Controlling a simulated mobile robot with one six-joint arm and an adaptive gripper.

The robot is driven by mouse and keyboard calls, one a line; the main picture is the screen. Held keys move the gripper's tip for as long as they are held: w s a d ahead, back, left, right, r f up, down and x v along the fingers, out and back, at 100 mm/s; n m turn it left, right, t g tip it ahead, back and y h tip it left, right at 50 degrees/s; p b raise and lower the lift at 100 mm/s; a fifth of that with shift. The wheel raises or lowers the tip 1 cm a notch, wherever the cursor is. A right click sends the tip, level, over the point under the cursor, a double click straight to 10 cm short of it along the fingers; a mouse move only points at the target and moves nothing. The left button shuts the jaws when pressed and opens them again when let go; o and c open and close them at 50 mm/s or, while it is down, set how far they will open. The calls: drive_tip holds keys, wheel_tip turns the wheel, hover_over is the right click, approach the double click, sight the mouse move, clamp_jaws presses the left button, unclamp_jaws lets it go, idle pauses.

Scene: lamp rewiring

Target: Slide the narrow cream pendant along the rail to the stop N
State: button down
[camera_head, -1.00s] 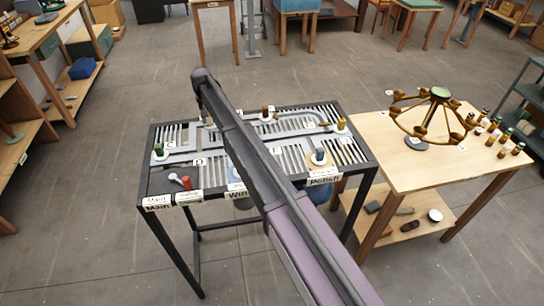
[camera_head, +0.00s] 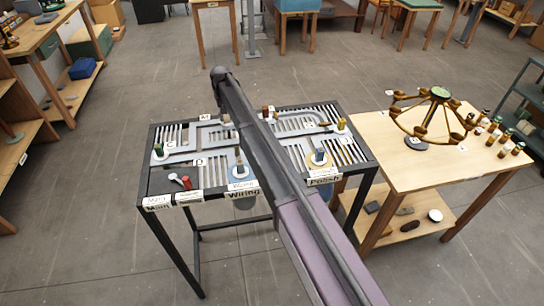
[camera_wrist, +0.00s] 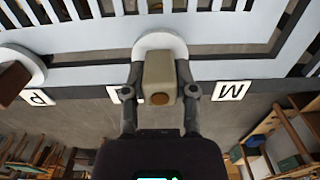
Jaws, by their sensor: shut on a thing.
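In the wrist view, my gripper (camera_wrist: 160,92) is shut on a narrow cream block-like pendant (camera_wrist: 156,72) with a round brown spot on its end. It stands over a pale round seat (camera_wrist: 160,43) on the edge of the grey rail (camera_wrist: 90,74). A label M (camera_wrist: 231,91) is to the right and a label P (camera_wrist: 36,97) to the left. A label (camera_wrist: 120,93) between them is partly covered by my finger and its letter cannot be read. In the head view, my arm hides the gripper's fingertips.
A brown block (camera_wrist: 12,82) sits on the rail left of my gripper. The slatted rail table (camera_head: 155,182) carries other pendants, including a green one (camera_head: 158,150) and one at the Wiring sign (camera_head: 242,190). A wooden table with a lamp ring (camera_head: 438,118) stands to the right.

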drive_tip(key=shift+w+d, duration=0.25)
drive_tip(key=shift+d, duration=0.8)
drive_tip(key=shift+c, duration=1.6)
unclamp_jaws()
